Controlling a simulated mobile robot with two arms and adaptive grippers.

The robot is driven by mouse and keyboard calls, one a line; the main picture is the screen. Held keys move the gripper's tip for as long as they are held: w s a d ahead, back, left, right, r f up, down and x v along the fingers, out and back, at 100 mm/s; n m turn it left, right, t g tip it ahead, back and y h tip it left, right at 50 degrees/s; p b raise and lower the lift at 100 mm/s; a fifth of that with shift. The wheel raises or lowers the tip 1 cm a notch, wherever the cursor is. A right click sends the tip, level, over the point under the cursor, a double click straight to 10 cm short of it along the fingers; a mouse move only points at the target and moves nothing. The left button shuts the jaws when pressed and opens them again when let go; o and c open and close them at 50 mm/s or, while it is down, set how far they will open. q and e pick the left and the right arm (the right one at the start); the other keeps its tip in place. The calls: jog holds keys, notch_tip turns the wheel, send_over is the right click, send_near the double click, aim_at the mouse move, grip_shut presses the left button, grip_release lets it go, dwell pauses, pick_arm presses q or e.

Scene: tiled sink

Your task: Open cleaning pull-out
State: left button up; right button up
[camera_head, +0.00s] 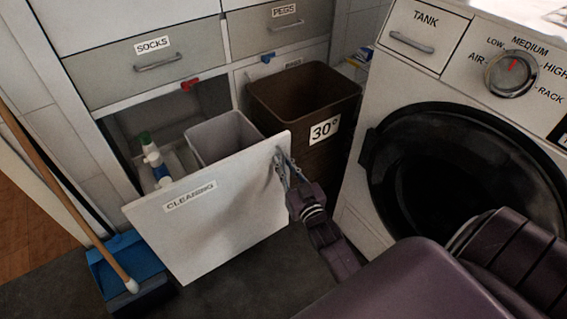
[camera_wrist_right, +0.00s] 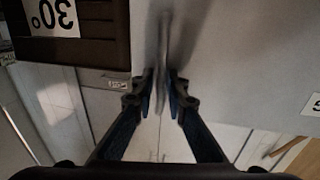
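The cleaning pull-out (camera_head: 235,231) stands out from the cabinet. Its white front panel is labelled CLEANING, and its open inside shows behind it. A grey bin (camera_head: 222,140) and several bottles (camera_head: 155,163) stand in it. My right gripper (camera_head: 284,170) is at the right end of the front panel, at the handle (camera_head: 278,158). In the right wrist view my right gripper (camera_wrist_right: 162,82) has its fingers close together on both sides of the thin upright handle (camera_wrist_right: 164,45), which is partly hidden. My left gripper is not in view.
A brown 30° bin (camera_head: 306,95) stands right of the pull-out, and the washing machine (camera_head: 352,210) is further right. A broom (camera_head: 70,190) and blue dustpan (camera_head: 112,262) are at the left. Dark floor (camera_head: 230,292) lies bare in front of the panel.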

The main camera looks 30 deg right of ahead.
jog(key=s+a, duration=0.2)
jog(key=s, duration=0.9)
jog(key=shift+s, duration=0.4)
